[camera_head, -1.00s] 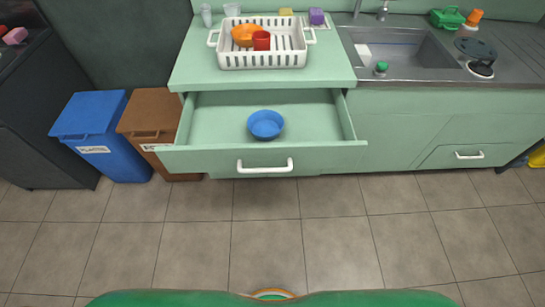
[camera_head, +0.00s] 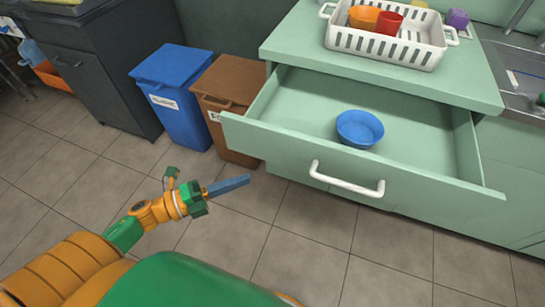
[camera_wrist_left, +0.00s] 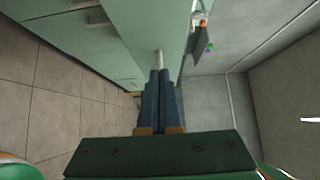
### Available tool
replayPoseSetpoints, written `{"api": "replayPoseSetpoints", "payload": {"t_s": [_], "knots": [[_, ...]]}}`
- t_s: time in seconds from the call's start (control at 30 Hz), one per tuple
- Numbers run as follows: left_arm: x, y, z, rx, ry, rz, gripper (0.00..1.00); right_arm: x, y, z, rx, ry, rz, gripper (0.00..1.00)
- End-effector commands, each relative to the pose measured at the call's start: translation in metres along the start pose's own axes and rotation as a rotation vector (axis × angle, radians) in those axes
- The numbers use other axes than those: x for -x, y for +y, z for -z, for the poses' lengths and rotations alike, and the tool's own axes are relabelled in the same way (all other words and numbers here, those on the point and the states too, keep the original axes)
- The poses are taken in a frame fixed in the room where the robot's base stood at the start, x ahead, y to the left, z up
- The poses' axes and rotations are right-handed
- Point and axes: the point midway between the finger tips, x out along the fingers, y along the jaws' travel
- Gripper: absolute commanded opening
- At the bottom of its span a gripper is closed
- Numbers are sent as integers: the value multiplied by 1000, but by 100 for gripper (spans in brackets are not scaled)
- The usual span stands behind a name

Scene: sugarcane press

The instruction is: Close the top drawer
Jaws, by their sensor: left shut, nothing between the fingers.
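The pale green top drawer (camera_head: 258,138) stands pulled out from under the counter, with a blue bowl (camera_head: 360,129) inside. Its white bar handle (camera_head: 346,181) is on the front panel. My left gripper (camera_head: 248,180) is shut and empty in front of the drawer, left of the handle and apart from it. In the left wrist view my shut blue fingers (camera_wrist_left: 159,73) point toward pale green cabinet surfaces, with a white bar showing just beyond the tips. My right gripper is not in view.
A blue bin (camera_head: 180,95) and a brown bin (camera_head: 228,95) stand left of the drawer. A white basket (camera_head: 385,45) with an orange bowl (camera_head: 364,17) and a red cup (camera_head: 389,22) sits on the counter. A sink is at the right. The tiled floor in front is clear.

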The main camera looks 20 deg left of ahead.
Motion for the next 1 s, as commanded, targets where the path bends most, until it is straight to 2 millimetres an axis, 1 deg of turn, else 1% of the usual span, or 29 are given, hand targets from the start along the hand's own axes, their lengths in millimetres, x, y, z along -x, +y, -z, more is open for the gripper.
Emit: {"api": "replayPoseSetpoints", "payload": {"t_s": [0.1,0.33,0.4,0.5,0.63,1.0], "knots": [[-27,-3,-1,0,-1,5,0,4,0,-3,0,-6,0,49],[-76,-3,-2,3,-4,5,0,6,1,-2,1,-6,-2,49],[-85,0,-12,1,-6,3,0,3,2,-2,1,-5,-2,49],[-95,0,-22,3,-6,1,0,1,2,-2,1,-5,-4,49],[-102,0,-28,5,-5,1,0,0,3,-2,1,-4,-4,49],[-103,0,-30,7,-5,0,0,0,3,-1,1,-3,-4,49]]}}
